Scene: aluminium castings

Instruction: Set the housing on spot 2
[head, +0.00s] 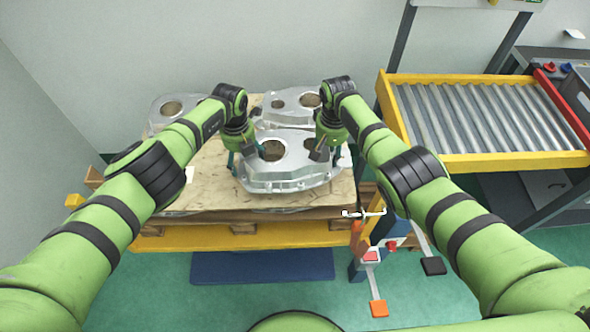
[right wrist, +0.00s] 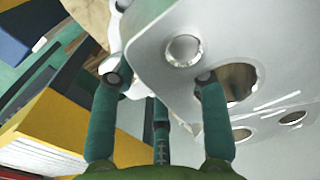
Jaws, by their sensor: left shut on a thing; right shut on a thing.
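The silver cast housing (head: 290,172), with a round opening in its top, is at the front middle of the wooden board. My left gripper (head: 243,163) is shut on its left side. My right gripper (head: 328,152) is shut on its right side. In the right wrist view, the fingers are at the edge of the housing (right wrist: 215,45), beside a round boss and a larger hole. I cannot tell whether the housing touches what is under it. No marking for spot 2 can be made out.
More castings stand behind, one at the left (head: 168,107) and one at the back middle (head: 288,106). The board (head: 200,190) lies on a yellow-fronted pallet stand (head: 240,238). A yellow-framed roller conveyor (head: 490,118) is at the right. A wall is close on the left.

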